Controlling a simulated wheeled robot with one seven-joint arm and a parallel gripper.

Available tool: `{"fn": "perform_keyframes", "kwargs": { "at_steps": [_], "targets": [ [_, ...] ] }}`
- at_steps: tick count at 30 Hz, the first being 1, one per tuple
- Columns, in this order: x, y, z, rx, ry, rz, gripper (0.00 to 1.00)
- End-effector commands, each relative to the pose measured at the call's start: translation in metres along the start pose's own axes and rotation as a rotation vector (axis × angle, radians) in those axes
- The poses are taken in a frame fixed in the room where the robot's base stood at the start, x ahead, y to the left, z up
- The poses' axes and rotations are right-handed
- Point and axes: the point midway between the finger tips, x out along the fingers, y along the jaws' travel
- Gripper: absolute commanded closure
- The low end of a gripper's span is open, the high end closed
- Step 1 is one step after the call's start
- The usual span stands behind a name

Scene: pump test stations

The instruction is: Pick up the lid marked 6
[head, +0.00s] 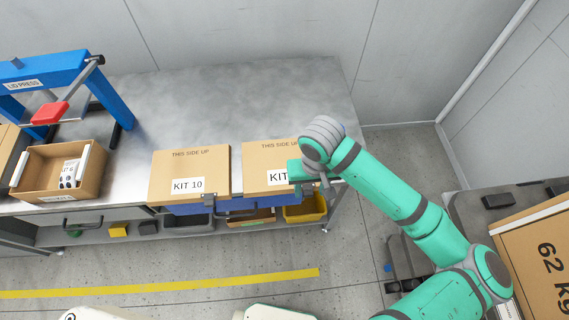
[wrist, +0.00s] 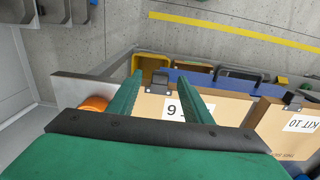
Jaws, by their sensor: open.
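The lid marked 6 (head: 268,156) is a flat brown panel, printed THIS SIDE UP, near the bench's right front in the head view. There my gripper (head: 303,172) hides the number on its label. In the wrist view the lid (wrist: 232,106) shows upside down, its 6 label (wrist: 173,109) visible between my fingers. My gripper (wrist: 161,82) is open and empty, with its fingers above the lid's label and front edge. A dark clip (wrist: 159,80) sits at that edge between the fingertips.
The KIT 10 lid (head: 189,174) lies just left. Bins, including a yellow one (head: 305,209), sit below the front edge. The bench behind is clear (head: 240,100).

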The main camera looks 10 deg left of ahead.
Motion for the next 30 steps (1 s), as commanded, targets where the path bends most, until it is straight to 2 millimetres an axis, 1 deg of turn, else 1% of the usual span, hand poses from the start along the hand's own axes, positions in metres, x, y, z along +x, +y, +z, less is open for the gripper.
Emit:
{"fn": "perform_keyframes", "kwargs": {
  "at_steps": [1, 3, 6, 14, 15, 17, 18, 20, 21, 30],
  "targets": [
    [0.007, 0.000, 0.001, 0.000, -0.002, 0.000, 0.55],
    [0.016, -0.001, 0.001, 0.000, -0.002, 0.000, 0.55],
    [0.024, -0.002, 0.000, -0.002, -0.001, -0.001, 0.55],
    [0.027, -0.002, 0.000, -0.004, 0.000, 0.000, 0.55],
    [0.027, -0.002, 0.000, -0.003, 0.000, 0.000, 0.59],
    [0.027, -0.001, 0.000, -0.001, 0.000, 0.000, 0.74],
    [0.027, 0.000, 0.000, 0.000, 0.000, 0.000, 0.83],
    [0.027, 0.000, 0.000, 0.001, 0.000, 0.000, 0.98],
    [0.027, 0.000, 0.000, 0.002, 0.000, 0.000, 1.00],
    [0.025, 0.001, 0.000, 0.002, 0.001, -0.001, 1.00]
  ]
}}
